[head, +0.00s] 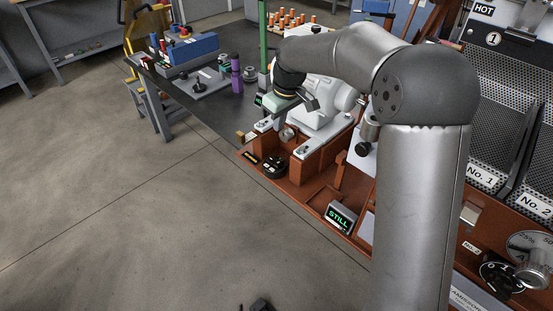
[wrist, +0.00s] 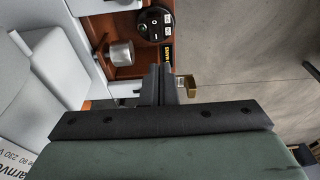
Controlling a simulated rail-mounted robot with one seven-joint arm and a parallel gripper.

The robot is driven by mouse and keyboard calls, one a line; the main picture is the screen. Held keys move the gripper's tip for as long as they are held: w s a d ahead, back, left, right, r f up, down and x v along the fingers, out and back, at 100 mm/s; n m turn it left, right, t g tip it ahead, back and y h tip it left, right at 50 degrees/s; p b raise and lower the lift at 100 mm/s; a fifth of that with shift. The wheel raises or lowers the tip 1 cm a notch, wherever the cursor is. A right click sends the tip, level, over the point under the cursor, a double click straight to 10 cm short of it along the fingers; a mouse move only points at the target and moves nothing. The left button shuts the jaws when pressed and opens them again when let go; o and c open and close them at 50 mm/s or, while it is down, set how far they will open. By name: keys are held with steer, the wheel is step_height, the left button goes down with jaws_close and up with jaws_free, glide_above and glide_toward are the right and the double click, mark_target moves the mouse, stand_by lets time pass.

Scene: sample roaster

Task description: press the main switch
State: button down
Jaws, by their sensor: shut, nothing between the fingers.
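The main switch (head: 274,165) is a round black knob unit on the brown base in the head view, beside a small black label. In the wrist view the switch (wrist: 153,22) shows at the top middle, with white and green marks on its face. My gripper (wrist: 161,68) is shut and empty in the wrist view, its dark fingers pointing toward the switch. The fingertips look apart from the switch.
A metal cup-like part (wrist: 121,52) is left of my fingers, and a small brass block (wrist: 186,86) is close on their right. The white machine (head: 318,105) stands behind the switch. A STILL display (head: 341,216) lies to the right. Open floor (head: 130,200) is at left.

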steer(key=b, duration=0.1)
glide_above(275, 163)
step_height(275, 163, down, 12)
steer(key=shift+s+d+f, duration=0.1)
steer(key=shift+s+f, duration=0.05)
steer(key=shift+f, duration=0.05)
steer(key=shift+d+f, duration=0.1)
steer(key=shift+f, duration=0.55)
